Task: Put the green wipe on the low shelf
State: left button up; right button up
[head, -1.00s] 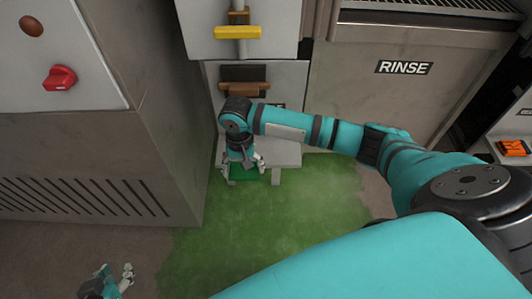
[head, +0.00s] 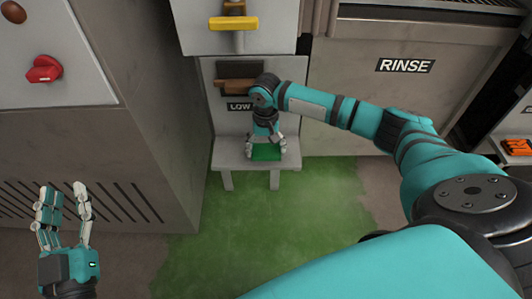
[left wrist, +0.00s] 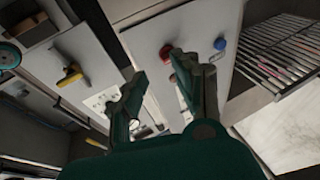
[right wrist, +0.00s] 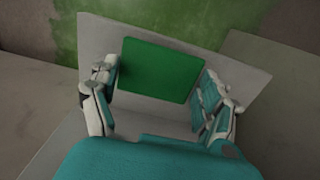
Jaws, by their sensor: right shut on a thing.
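The green wipe (head: 266,153) is a flat green rectangle at the low grey shelf (head: 228,160), which stands on short legs below the "LOW" label. My right gripper (head: 265,148) is above the shelf with its fingers on both sides of the wipe. In the right wrist view the wipe (right wrist: 161,69) lies between the two fingers of my right gripper (right wrist: 160,95), with the pale shelf top (right wrist: 97,40) behind it. Whether the wipe touches the shelf is hard to tell. My left gripper (head: 65,208) is open and empty at the lower left, its fingers (left wrist: 165,85) apart.
A grey cabinet with a red knob (head: 43,69) stands at the left, close to the shelf. A yellow handle (head: 233,23) and a brown handle (head: 236,85) are above the shelf. The "RINSE" unit (head: 370,100) is at the right. Green floor (head: 270,230) in front is clear.

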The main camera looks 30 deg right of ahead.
notch_tip(320, 180, down, 2)
jog(key=shift+f+b, duration=0.1)
jog(key=shift+b, duration=0.3)
pick_arm(q)
jog(key=r+t, duration=0.1)
jog(key=s+r+t+h, duration=0.1)
jog(key=r, duration=0.1)
jog(key=s+r+t, duration=0.1)
jog(key=shift+d+r, duration=0.1)
jog(key=shift+r, duration=0.2)
jog(key=shift+w+f, duration=0.1)
pick_arm(e)
jog(key=o, duration=0.9)
pick_arm(q)
jog(key=shift+f, duration=0.15)
